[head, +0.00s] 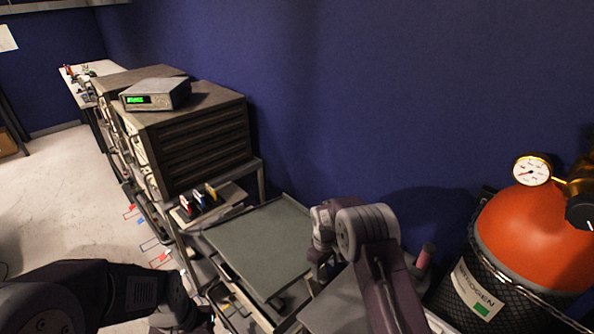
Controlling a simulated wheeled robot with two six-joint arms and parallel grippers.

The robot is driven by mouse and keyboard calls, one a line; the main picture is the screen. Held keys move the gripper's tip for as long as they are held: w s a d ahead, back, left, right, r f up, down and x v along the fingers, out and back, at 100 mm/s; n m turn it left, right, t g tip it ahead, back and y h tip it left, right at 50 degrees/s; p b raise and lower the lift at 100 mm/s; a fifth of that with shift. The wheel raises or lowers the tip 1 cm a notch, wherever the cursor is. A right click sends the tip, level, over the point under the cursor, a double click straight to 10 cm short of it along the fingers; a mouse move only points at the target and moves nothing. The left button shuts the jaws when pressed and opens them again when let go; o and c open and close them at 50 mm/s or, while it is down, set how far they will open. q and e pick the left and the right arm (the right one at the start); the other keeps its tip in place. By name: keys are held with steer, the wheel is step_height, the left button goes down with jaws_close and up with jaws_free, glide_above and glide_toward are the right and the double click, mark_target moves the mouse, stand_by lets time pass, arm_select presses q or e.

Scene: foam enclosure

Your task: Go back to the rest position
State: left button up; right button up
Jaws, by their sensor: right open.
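My right arm rises from the bottom edge and bends over at a grey joint. My right gripper (318,275) hangs down from it, small and dark, over the right edge of the grey-green tray surface (250,240). It is open, and I see nothing held in it. My left arm comes in from the lower left and reaches right along the bottom of the view. The left arm's end (190,312) is dark and partly cut by the bottom edge, so its jaws cannot be made out.
An orange-topped nitrogen tank (535,230) with a gauge (532,170) stands at right. A rack cabinet (195,140) with a green-display instrument (155,94) on top stands at left. A small stand with coloured items (208,204) sits before it. Blue walls close the back; floor at left is mostly clear.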

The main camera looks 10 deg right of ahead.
step_height(320, 180, up, 14)
steer(key=s+d+m+t, duration=0.1)
steer(key=s+d+t, duration=0.1)
steer(key=s+f+m+g+y, duration=0.1)
steer(key=s+m, duration=0.6)
steer(key=s, duration=1.5)
steer(key=shift+d+f, duration=0.2)
steer(key=shift+f, duration=0.3)
